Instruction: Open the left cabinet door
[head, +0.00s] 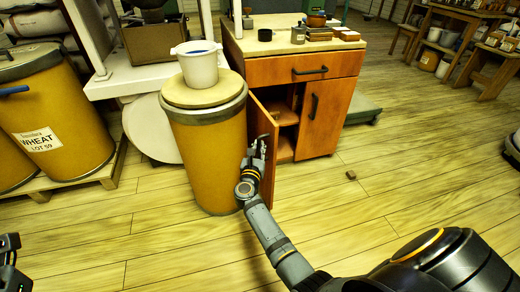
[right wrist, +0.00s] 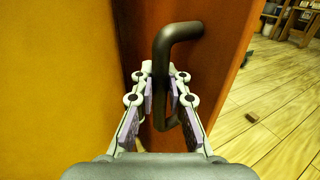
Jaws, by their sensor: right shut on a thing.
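The left cabinet door (head: 266,122) is orange-brown and stands swung out from the cabinet (head: 300,72), with the opening and inner shelves showing behind it. My right gripper (head: 257,150) is at the door's outer face. In the right wrist view the gripper (right wrist: 161,98) is shut on the dark bar handle (right wrist: 163,60) of the door (right wrist: 215,50), with a finger on each side of the bar. The right cabinet door (head: 325,115) is closed. Part of my left gripper (head: 9,262) shows at the left edge, and its fingers are not clear.
A yellow drum (head: 208,150) with a white bucket (head: 197,66) on its lid stands close beside the open door's outer side. A WHEAT drum (head: 62,120) is on a pallet at left. A small brown block (head: 351,175) lies on otherwise clear floor at right.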

